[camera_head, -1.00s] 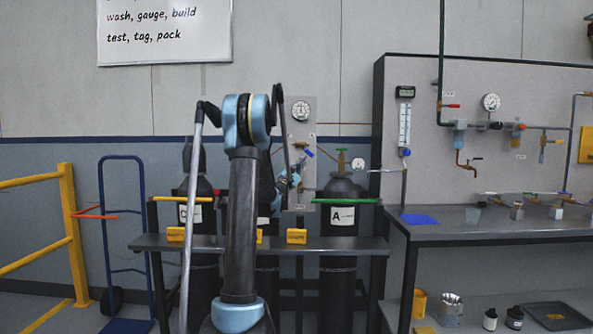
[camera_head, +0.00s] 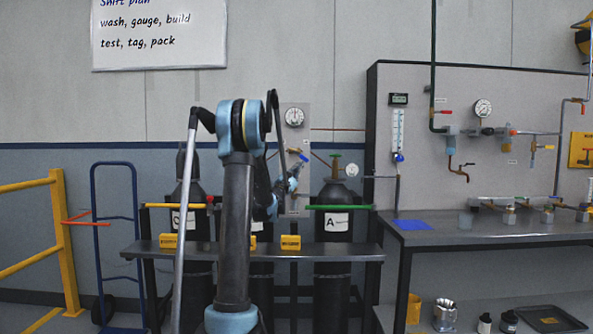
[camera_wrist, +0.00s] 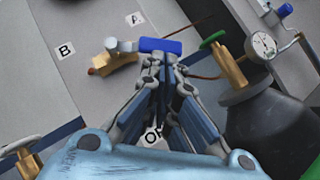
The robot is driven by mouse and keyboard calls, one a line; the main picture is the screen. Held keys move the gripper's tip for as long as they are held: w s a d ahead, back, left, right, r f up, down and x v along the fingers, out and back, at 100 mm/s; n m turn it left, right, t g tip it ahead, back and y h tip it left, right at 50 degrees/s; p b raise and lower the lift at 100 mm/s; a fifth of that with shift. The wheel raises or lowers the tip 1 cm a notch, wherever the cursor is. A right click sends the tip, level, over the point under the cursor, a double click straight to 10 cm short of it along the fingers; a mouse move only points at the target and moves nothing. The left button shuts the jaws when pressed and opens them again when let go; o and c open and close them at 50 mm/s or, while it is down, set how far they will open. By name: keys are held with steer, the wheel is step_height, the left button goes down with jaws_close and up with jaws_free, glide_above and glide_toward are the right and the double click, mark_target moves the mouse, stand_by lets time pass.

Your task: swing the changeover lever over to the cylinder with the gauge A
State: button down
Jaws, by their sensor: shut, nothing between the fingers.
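The changeover lever has a blue handle (camera_wrist: 160,46) on a grey hub with a brass valve body (camera_wrist: 113,66), mounted on a grey panel (camera_head: 295,130). The handle points right from the hub in the wrist view, and right and down in the head view (camera_head: 303,157). Plates A (camera_wrist: 135,19) and B (camera_wrist: 65,50) are on the panel. Cylinder A (camera_head: 333,190), black with a green handwheel, stands right of the panel; its gauge (camera_head: 352,169) also shows in the wrist view (camera_wrist: 263,44). My gripper (camera_wrist: 160,62) is shut and empty, its tips at the handle's lower edge; contact is unclear.
A bench (camera_head: 440,238) with a pipework board stands to the right. A green bar (camera_head: 340,207) crosses cylinder A, and a dark rail (camera_head: 345,252) runs in front of the cylinders. My arm hides most of the middle cylinder. A blue hand truck (camera_head: 115,230) stands left.

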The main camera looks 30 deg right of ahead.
steer(key=w+f+v, duration=0.2)
steer(key=v, duration=1)
steer(key=shift+s+f, duration=0.15)
steer(key=shift+f, duration=0.15)
steer(key=s+a+f+m+g+y, duration=0.2)
steer(key=s+a+m+g+y, duration=0.1)
steer(key=s+a+m, duration=0.3)
steer(key=s+a+f+m+g+y, duration=0.2)
steer(key=s+a+m+g+y, duration=0.15)
steer(key=s, duration=0.45)
steer(key=s+a+f+m+y, duration=0.1)
steer(key=s+a+f+y, duration=0.4)
steer(key=a, duration=0.6)
steer(key=s+a+f+m+g+y, duration=0.1)
steer(key=s+a+f+y, duration=0.4)
steer(key=s+a+f, duration=0.5)
steer(key=s+a+f+m+y, duration=0.1)
steer(key=s+a+f+y, duration=0.4)
steer(key=a, duration=0.8)
steer(key=s+f, duration=0.3)
steer(key=shift+a+g+y, duration=0.15)
steer(key=shift+g+y, duration=0.2)
